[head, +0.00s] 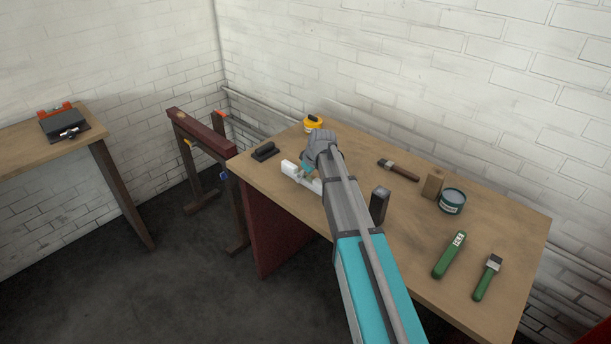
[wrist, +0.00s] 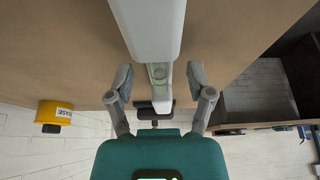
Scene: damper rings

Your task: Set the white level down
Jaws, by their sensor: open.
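The white level (head: 289,168) lies along the workbench near its front left edge, partly hidden behind my arm in the head view. In the wrist view the white level (wrist: 152,30) runs from the top edge down between my fingers. My gripper (wrist: 160,76) is open, with one finger on each side of the level and a visible gap to both. In the head view my gripper (head: 307,172) is at the level, mostly covered by my own wrist. The level looks flat on the bench top, but its underside is hidden.
A black-handled tool (head: 264,152) lies just left of the level, near the bench (head: 400,238) corner. A yellow tin (head: 313,123) stands behind. A dark upright block (head: 379,204), a brush (head: 398,170), a teal tin (head: 452,201) and green-handled tools (head: 448,256) are to the right.

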